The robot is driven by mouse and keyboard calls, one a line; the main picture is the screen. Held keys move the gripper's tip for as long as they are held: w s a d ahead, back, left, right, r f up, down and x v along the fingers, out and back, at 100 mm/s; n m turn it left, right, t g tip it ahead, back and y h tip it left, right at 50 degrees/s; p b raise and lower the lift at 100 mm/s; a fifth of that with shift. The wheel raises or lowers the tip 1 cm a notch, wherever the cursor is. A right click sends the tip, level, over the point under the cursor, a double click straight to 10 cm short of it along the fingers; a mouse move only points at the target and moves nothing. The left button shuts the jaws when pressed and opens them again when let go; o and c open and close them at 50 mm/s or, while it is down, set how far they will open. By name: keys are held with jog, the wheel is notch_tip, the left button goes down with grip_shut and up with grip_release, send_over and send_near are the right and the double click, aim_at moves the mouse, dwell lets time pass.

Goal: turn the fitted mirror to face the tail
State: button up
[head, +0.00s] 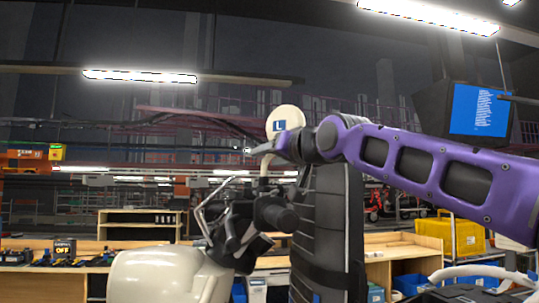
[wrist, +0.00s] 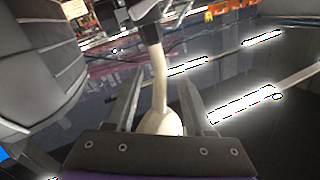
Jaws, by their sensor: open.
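The fitted mirror (head: 285,119) is a round cream disc with a blue "L" label facing the head camera. It stands upright on a curved cream stem (head: 264,167) that rises from the dark handlebar area. My gripper (head: 262,152) reaches in from the right at the mirror's lower edge. In the wrist view my gripper (wrist: 160,80) is open, with the cream stem (wrist: 159,75) between its two fingers. Part of the mirror head (wrist: 163,124) shows close to the palm. I cannot tell whether a finger touches the stem. The reflecting face is not clearly visible.
A black handlebar grip (head: 276,214) and a cream body (head: 165,277) are below the mirror. A tall dark ribbed shape (head: 327,230) stands close on the right. Benches with tools (head: 65,252) and a yellow crate (head: 452,235) are behind. Space above the mirror looks clear.

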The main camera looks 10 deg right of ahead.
grip_shut()
dwell(0.3)
jog(key=shift+f+m+h+b, duration=0.1)
jog(key=shift+m+h+b, duration=0.4)
jog(key=shift+h+b, duration=0.4)
jog(key=shift+a+m+t+h+b, duration=0.15)
jog(key=shift+m+t+h+b, duration=0.2)
jog(key=shift+h+b, duration=0.3)
jog(key=shift+m+h+b, duration=0.55)
jog(key=shift+b, duration=0.65)
jog(key=shift+a+m+h+b, duration=0.2)
jog(key=shift+m+h+b, duration=0.2)
jog(key=shift+h+b, duration=0.45)
jog(key=shift+m+h+b, duration=0.5)
jog(key=shift+h+b, duration=0.05)
jog(key=shift+b, duration=0.45)
jog(key=shift+a+m+h+b, duration=0.15)
jog(key=shift+m+h+b, duration=0.4)
jog(key=shift+h, duration=0.45)
